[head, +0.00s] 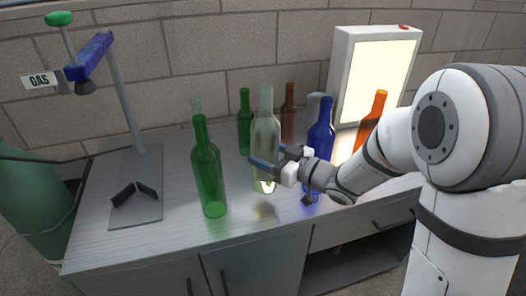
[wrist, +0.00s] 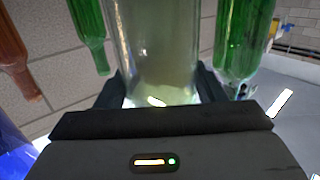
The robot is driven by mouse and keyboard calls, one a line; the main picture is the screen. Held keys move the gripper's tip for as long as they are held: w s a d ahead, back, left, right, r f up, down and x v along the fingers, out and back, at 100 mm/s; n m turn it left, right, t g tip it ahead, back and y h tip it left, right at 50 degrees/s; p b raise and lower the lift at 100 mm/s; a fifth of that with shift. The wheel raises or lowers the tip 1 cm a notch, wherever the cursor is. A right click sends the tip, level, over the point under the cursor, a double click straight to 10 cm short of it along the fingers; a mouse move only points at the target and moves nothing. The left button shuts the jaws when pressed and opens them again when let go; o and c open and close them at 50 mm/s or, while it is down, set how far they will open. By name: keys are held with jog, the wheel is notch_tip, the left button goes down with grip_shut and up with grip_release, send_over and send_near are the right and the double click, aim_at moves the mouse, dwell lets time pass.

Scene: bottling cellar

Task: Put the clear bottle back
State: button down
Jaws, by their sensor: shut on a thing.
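The clear bottle (head: 264,130) is upright near the middle of the bench in the head view. My gripper (head: 268,168) is shut on its lower body, coming from the right. In the wrist view the clear bottle (wrist: 155,45) fills the space between the two dark fingers (wrist: 160,92), with its neck out of frame. Its base shows a bright glint in the head view. I cannot tell whether the base touches the bench (head: 255,222).
Another green bottle (head: 245,125), brown (head: 289,115), blue (head: 320,140) and orange (head: 375,112) bottles stand around.

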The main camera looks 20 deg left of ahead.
jog(key=shift+f, duration=2.25)
jog(key=shift+b, duration=0.35)
jog(key=shift+f, duration=0.2)
jog(key=shift+c, duration=1.6)
grip_release()
jog(key=shift+r, duration=0.25)
jog(key=v, duration=1.2)
jog(key=shift+f, duration=0.15)
